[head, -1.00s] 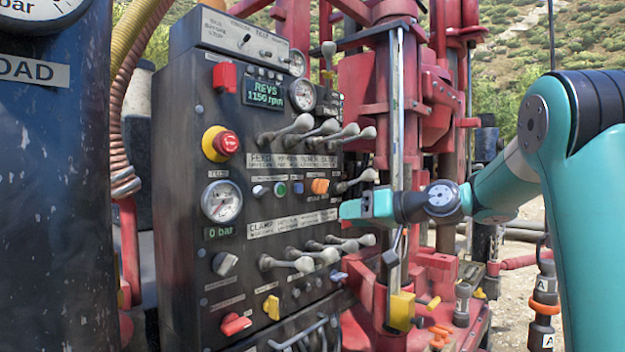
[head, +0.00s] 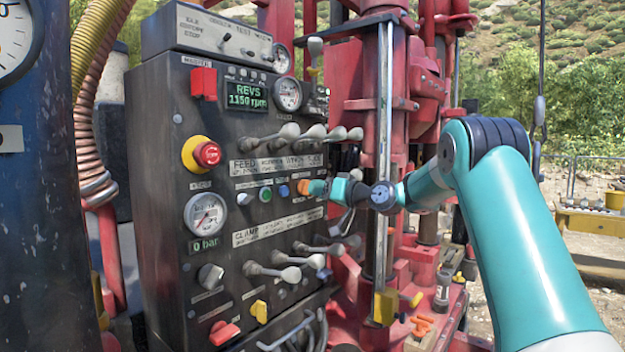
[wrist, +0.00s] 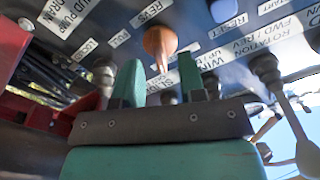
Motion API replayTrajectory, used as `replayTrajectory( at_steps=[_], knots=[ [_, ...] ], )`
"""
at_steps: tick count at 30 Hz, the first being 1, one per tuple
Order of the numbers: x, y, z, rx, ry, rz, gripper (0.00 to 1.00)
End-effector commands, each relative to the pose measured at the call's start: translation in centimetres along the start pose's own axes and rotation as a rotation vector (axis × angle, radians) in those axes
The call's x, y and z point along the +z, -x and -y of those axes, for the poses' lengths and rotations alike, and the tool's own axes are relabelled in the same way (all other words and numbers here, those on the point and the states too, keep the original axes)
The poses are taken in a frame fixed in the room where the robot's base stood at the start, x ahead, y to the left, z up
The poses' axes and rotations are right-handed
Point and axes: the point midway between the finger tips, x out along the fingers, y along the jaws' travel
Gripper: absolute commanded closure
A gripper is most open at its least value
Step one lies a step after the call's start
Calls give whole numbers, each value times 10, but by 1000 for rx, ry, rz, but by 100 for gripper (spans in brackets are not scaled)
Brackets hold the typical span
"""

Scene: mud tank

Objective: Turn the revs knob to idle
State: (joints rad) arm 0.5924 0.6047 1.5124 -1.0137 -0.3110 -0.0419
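The revs knob is an orange pointer knob (wrist: 160,45) on the underside-looking panel face in the wrist view, beside a "REVS" label (wrist: 150,11) and a "FULL" label (wrist: 120,38). In the head view it shows as a small orange spot (head: 302,187) on the control panel (head: 160,130). My gripper (wrist: 160,75) is open, its two teal fingers spread to either side of the knob's narrow end. In the head view my gripper (head: 318,187) is right at the knob. Contact cannot be told. The display (head: 247,96) reads REVS 1150 rpm.
Grey-knobbed levers stand above (head: 313,133) and below (head: 290,274) the knob. Blue (head: 284,191) and green (head: 265,195) buttons sit to its left. A red emergency stop (head: 207,154) is farther left. The red drill mast (head: 372,120) rises close by the arm.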

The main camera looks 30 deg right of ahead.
Motion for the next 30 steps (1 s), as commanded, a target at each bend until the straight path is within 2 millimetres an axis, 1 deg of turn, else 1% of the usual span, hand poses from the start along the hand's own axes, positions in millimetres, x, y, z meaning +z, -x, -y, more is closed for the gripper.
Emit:
replayTrajectory(
  at_steps=[1, 6, 10, 17, 18, 20, 21, 22, 30],
  knots=[
    [-3, -9, 2, -3, -1, 1, 63],
    [-2, -26, 0, -1, -1, 0, 63],
    [-1, -30, -1, 1, -1, 0, 63],
    [0, -30, -1, 2, 0, -1, 63],
    [0, -30, -1, 2, -1, -1, 72],
    [0, -30, -1, 2, -1, -1, 86],
    [0, -30, -1, 2, -1, -1, 95],
    [0, -30, -1, 2, -1, -1, 100],
    [3, -30, -3, 1, 26, -2, 100]
  ],
)
